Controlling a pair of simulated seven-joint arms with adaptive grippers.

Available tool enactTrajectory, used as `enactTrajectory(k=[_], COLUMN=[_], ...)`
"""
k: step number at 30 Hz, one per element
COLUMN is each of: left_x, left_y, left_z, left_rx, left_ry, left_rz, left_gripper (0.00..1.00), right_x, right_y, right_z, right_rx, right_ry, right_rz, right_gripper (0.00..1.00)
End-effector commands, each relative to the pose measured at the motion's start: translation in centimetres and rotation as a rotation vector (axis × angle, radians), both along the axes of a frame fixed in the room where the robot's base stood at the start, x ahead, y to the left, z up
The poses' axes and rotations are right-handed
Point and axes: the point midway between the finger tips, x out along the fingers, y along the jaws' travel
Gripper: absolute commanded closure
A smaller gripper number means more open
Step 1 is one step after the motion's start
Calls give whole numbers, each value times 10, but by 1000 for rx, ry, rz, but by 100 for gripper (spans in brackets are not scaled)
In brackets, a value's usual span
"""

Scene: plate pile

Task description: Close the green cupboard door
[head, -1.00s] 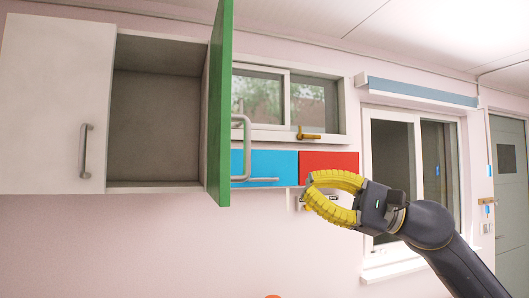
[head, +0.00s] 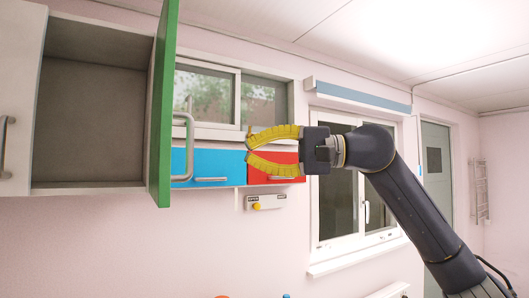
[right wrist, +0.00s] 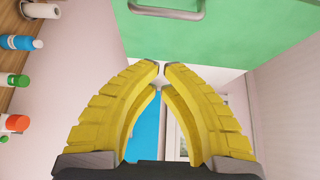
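The green cupboard door (head: 163,110) stands wide open, seen almost edge-on at the right side of the white cupboard (head: 92,100). Its grey bar handle (head: 189,145) is on the face toward my right gripper. The right gripper (head: 248,143) has curved yellow fingers, drawn together at the tips with nothing between them. It is right of the handle and apart from the door in the head view. In the right wrist view the green door face (right wrist: 220,30) and its handle (right wrist: 166,12) lie above the fingertips (right wrist: 162,68). My left gripper is not in view.
Blue (head: 207,166) and red (head: 262,162) drawer fronts with handles sit right of the door, below a window (head: 245,103). A white control panel (head: 266,202) is under them. Bottles (right wrist: 15,80) stand along the left of the right wrist view.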

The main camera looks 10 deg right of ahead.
Motion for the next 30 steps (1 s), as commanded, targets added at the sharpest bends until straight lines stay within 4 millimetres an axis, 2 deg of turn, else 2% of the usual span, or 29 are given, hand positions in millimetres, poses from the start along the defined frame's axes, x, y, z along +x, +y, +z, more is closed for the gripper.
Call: enactTrajectory(k=[3,9,15,22,30], left_x=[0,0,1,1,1], left_y=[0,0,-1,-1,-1], left_z=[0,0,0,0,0], left_rx=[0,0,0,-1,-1], left_ry=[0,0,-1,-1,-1], left_rz=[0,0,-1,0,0], left_gripper=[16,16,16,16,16], right_x=[6,14,2,-4,-5], right_y=[23,54,74,85,87], right_z=[0,0,0,0,0], right_rx=[-1,0,-1,0,1], right_ry=[1,1,-2,1,1], right_rz=[3,3,2,1,0], right_gripper=[100,100,100,100,100])
